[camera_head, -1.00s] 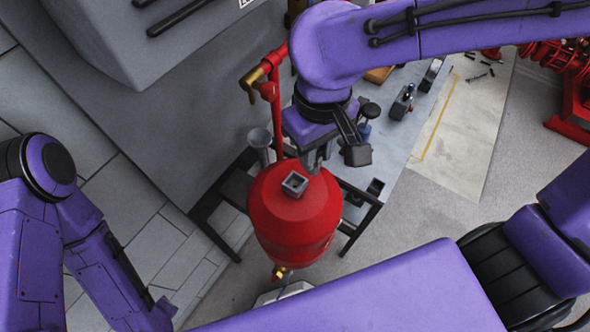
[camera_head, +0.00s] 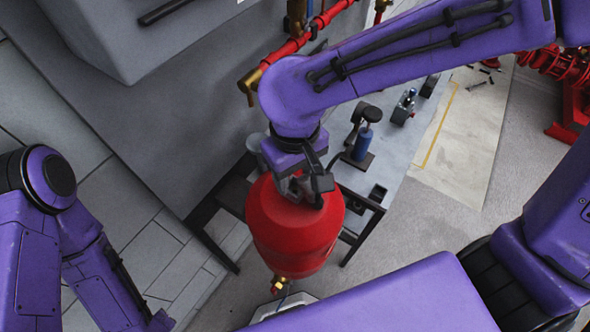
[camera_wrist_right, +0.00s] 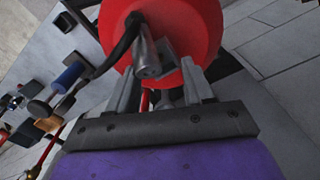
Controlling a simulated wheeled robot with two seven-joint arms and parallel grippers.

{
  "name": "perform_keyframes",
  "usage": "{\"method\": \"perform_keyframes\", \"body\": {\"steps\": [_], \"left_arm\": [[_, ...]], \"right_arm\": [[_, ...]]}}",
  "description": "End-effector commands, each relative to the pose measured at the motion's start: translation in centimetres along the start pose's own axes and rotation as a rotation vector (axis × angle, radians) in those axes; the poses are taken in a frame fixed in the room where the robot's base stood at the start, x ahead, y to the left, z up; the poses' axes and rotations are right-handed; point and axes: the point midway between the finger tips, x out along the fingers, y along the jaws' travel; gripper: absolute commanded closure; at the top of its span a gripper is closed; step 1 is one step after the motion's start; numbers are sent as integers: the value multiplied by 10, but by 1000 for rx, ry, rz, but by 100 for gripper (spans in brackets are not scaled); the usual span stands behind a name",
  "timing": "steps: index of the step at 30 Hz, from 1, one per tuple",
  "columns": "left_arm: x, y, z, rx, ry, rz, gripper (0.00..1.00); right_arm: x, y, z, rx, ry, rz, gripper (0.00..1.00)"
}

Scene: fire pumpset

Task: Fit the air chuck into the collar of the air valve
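A red tank (camera_head: 295,235) stands upright below my right gripper. In the right wrist view, a grey square collar (camera_wrist_right: 181,55) shows on the tank. A grey cylinder with a black hose, which looks like the air chuck (camera_wrist_right: 148,58), lies tilted beside the collar; I cannot tell whether it is seated in it. My right gripper (camera_head: 296,188) is at the tank's top. In the wrist view its fingers (camera_wrist_right: 164,84) stand apart, the cylinder near the left one and a gap before the right one. My left gripper is out of view.
The tank is beside a dark-framed workbench (camera_head: 395,145). A blue bottle-like tool (camera_head: 363,143) and small black-grey fittings (camera_head: 404,107) stand on it. A red pipe with brass fittings (camera_head: 250,82) runs above. A grey housing (camera_head: 110,35) fills the upper left.

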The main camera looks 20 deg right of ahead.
Motion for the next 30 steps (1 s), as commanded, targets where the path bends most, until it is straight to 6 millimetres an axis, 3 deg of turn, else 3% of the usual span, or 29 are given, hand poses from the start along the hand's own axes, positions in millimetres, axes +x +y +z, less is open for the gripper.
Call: {"method": "perform_keyframes", "body": {"steps": [4,7,15,19,23,30], "left_arm": [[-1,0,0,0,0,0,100],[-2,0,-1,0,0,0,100],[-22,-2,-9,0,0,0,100],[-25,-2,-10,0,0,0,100],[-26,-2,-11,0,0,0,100],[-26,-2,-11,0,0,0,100]], "right_arm": [[-3,0,-1,0,3,-1,49],[-16,0,-2,0,8,0,49],[-87,0,-1,-1,7,-5,49],[-110,0,-1,-1,6,-3,49],[-121,0,-1,0,5,-2,49],[-122,0,0,0,4,-1,49]]}}
